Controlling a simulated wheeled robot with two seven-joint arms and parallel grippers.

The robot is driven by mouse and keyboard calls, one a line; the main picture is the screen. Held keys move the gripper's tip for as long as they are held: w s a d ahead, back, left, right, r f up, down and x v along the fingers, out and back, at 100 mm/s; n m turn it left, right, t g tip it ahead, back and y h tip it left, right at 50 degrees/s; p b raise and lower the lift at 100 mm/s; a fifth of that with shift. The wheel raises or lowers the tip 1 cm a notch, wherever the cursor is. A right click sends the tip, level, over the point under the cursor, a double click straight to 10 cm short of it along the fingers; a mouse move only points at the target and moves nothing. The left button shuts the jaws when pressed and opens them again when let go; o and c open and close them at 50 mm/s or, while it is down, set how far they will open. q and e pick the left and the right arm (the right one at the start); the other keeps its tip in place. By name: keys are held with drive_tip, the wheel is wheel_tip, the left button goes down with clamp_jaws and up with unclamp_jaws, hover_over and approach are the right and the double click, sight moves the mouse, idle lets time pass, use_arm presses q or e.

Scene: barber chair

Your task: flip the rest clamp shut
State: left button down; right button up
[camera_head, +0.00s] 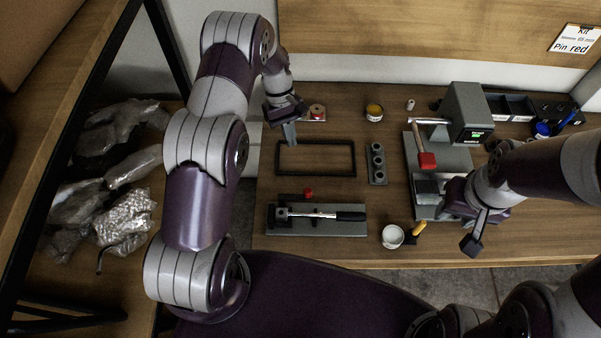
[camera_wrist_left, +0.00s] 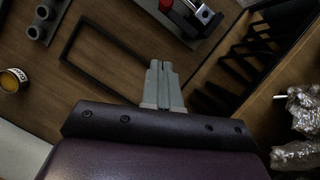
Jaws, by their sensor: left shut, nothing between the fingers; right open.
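A toggle-type clamp on a grey base plate (camera_head: 345,229), apparently the rest clamp, lies at the front left of the bench. Its metal lever with a black handle (camera_head: 350,216) lies flat to the right, and a red knob (camera_head: 307,193) is behind it. In the left wrist view part of the clamp (camera_wrist_left: 203,14) shows at the top edge, cut off. My left gripper (camera_head: 290,135) is shut and empty, behind the clamp near the black frame; its fingertips also show in the left wrist view (camera_wrist_left: 163,68). My right gripper (camera_head: 462,225) is open beside the grey machine, partly hidden by its own arm.
An empty black rectangular frame (camera_head: 315,143) lies between my left gripper and the clamp. A grey block with round sockets (camera_head: 377,163), a white cup (camera_head: 392,236) and a machine with a red-ended lever (camera_head: 427,160) stand to the right. A shelf with plastic bags (camera_head: 125,215) is at left.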

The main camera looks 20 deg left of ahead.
use_arm(q)
drive_tip(key=s+d+f+p, duration=0.1)
drive_tip(key=s+d+f, duration=0.4)
drive_tip(key=f, duration=0.4)
drive_tip(key=shift+s+d+f, duration=0.15)
drive_tip(key=shift+s, duration=0.1)
idle(0.3)
